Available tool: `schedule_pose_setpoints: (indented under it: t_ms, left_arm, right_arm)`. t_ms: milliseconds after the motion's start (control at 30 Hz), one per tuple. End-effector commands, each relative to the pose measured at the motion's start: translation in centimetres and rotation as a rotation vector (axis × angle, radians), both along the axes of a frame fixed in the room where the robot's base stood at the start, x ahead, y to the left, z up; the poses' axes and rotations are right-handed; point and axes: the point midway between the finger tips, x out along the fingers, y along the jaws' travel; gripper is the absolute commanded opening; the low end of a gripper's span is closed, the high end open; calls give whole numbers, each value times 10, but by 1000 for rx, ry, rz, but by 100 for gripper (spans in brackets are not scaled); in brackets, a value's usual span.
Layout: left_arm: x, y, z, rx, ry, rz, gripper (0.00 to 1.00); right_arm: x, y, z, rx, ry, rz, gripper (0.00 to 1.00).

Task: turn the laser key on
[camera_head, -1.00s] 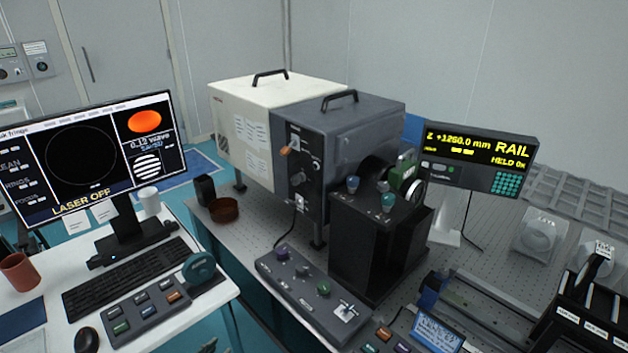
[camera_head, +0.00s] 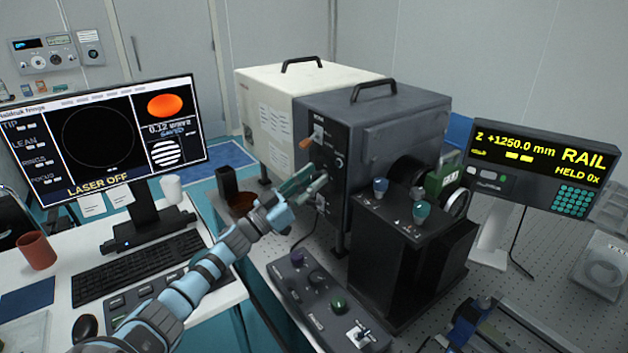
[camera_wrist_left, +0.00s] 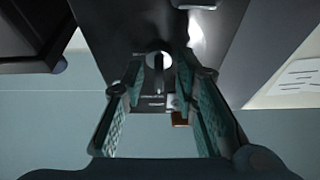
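The dark grey laser housing (camera_head: 390,125) stands on the optical table, with a control panel (camera_head: 322,140) on its left face. The key switch (camera_wrist_left: 158,61), a silver disc with a dark upright bar, shows in the left wrist view. My left gripper (camera_head: 318,181) is at the lower part of this panel and hides the key in the head view. Its two fingers are apart, one on each side of the key in the left wrist view (camera_wrist_left: 161,78). I cannot tell whether they touch it. The monitor (camera_head: 100,145) reads LASER OFF. My right gripper is out of view.
An orange lever (camera_head: 305,143) sits on the panel above my left gripper. A black box with teal knobs (camera_head: 420,212) stands to the right. A control box with coloured knobs (camera_head: 318,300) lies in front. A brown round dish (camera_head: 242,203) is left of the gripper.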

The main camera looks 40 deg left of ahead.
Motion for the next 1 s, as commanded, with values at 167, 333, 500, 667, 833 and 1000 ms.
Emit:
schedule_pose_setpoints:
  t_ms: [167,333,500,667,833,1000]
  left_arm:
    - [6,-2,3,0,1,1,27]
    - [6,-2,3,1,2,1,27]
    - [6,-2,3,1,2,1,3]
    - [6,-2,3,1,2,1,0]
    - [6,-2,3,8,0,1,0]
    - [6,-2,2,43,-12,1,0]
  right_arm:
    - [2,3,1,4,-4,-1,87]
    - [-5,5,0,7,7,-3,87]
    - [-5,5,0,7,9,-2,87]
    - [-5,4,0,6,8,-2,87]
    - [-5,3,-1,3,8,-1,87]
    - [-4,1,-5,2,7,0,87]
